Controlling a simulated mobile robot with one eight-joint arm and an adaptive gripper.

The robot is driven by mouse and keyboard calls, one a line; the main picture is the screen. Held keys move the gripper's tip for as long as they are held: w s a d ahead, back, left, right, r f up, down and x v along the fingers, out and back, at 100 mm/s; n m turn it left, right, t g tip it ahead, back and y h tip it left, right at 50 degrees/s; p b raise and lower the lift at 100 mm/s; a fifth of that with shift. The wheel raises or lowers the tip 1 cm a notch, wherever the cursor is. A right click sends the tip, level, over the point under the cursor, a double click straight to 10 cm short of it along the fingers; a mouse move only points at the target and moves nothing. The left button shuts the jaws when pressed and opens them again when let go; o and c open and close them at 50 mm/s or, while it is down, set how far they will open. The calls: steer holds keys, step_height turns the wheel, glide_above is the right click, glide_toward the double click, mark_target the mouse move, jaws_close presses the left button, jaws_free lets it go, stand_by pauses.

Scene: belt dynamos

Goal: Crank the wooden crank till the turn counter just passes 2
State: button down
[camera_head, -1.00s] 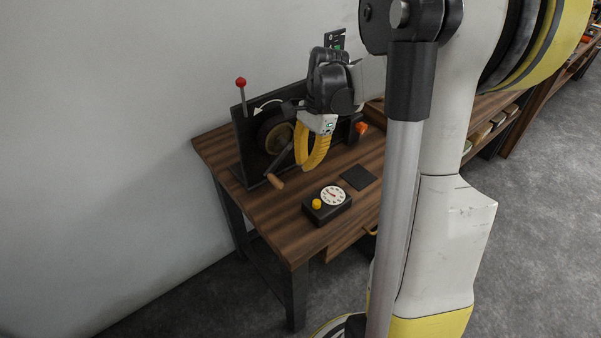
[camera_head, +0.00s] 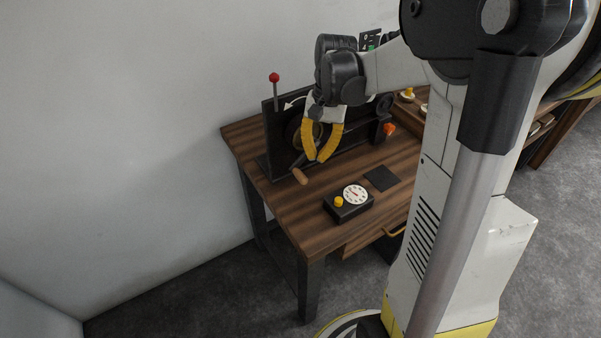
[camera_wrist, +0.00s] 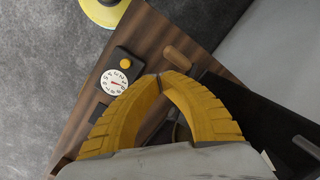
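The wooden crank handle (camera_head: 300,176) hangs low at the front of the dark dynamo panel (camera_head: 278,150); the handle also shows in the wrist view (camera_wrist: 176,58). The turn counter (camera_head: 355,194) is a white dial with a red pointer on a black box with a yellow button; its dial shows in the wrist view (camera_wrist: 114,82), but I cannot read its numbers. My gripper (camera_head: 318,158) has its yellow fingers tip to tip with nothing visible between them. It is above and just beside the handle, apart from it, and partly hides the wheel behind.
A red-knobbed lever (camera_head: 274,78) rises behind the panel, near a white curved arrow (camera_head: 295,102). An orange knob (camera_head: 389,129) sits at the panel's right. A dark flat pad (camera_head: 382,178) lies right of the counter. The table's front left (camera_head: 285,215) is clear.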

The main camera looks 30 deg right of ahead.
steer(key=a+r+n+h+p, duration=0.15)
steer(key=a+r+n, duration=0.35)
steer(key=n, duration=0.8)
steer(key=a+r+n+h+p, duration=0.1)
steer(key=a+r+n+p, duration=0.35)
steer(key=n, duration=0.95)
step_height(320, 180, down, 14)
steer(key=w+d+b, duration=0.1)
steer(key=d+b, duration=0.1)
steer(key=b, duration=0.3)
steer(key=shift+d+r+b, duration=0.15)
steer(key=shift+d+b, duration=0.05)
steer(key=shift+b, duration=0.15)
steer(key=shift+d+f+h+b, duration=0.1)
steer(key=shift+f+h+b, duration=0.3)
steer(key=shift+h, duration=0.05)
steer(key=shift+d+f+h+b, duration=0.1)
steer(key=shift+f+h+b, duration=0.15)
steer(key=shift+h+b, duration=0.1)
